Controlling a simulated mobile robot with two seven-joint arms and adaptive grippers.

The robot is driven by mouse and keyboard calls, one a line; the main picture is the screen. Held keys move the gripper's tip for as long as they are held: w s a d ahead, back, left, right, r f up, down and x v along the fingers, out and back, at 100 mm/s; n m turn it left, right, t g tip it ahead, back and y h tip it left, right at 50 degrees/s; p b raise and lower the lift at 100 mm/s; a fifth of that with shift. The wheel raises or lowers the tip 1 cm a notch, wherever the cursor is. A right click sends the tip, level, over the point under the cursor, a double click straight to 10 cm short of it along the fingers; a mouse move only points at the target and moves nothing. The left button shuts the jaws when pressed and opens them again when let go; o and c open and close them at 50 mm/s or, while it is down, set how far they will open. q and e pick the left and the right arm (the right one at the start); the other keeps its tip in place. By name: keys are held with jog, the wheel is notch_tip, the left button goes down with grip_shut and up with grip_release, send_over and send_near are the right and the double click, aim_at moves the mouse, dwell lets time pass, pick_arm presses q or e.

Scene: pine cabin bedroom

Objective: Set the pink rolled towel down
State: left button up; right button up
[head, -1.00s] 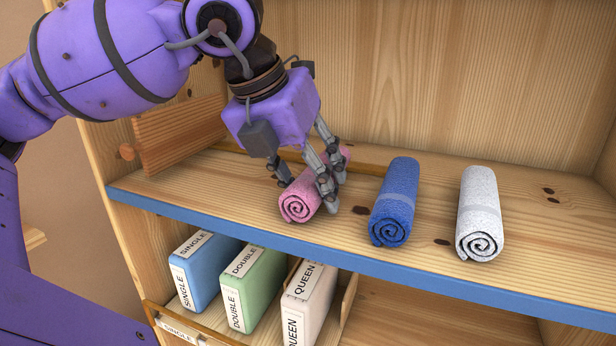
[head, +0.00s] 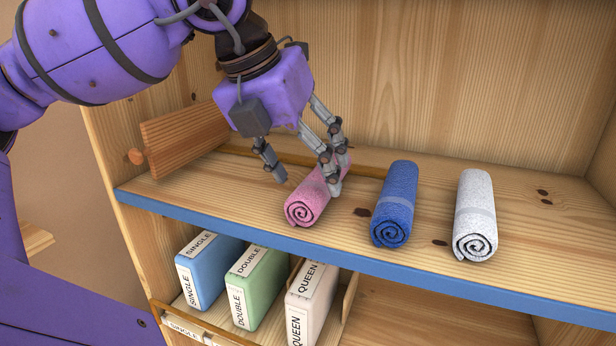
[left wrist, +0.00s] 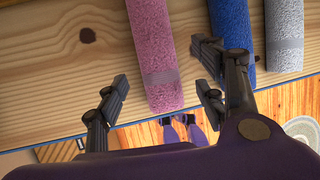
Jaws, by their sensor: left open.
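The pink rolled towel (head: 306,206) lies on the wooden shelf (head: 440,240), at the left end of a row of rolled towels. Its spiral end faces the blue front edge. My left gripper (head: 305,180) is open around it from above, with one finger to its left and the others over its right side. In the left wrist view the pink towel (left wrist: 155,60) lies between the spread fingers of my left gripper (left wrist: 165,95), with gaps on both sides. My right gripper is not in view.
A blue rolled towel (head: 394,205) lies just right of the pink one, and a white rolled towel (head: 475,215) is further right. A wooden panel with a knob (head: 180,140) stands at left. Below are labelled blue (head: 208,275), green (head: 258,285) and pale pink (head: 312,300) packs.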

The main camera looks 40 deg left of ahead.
pick_arm(q)
jog(key=d+v, duration=0.1)
jog(key=v, duration=0.7)
jog(key=shift+a+p, duration=0.35)
jog(key=shift+a, duration=0.15)
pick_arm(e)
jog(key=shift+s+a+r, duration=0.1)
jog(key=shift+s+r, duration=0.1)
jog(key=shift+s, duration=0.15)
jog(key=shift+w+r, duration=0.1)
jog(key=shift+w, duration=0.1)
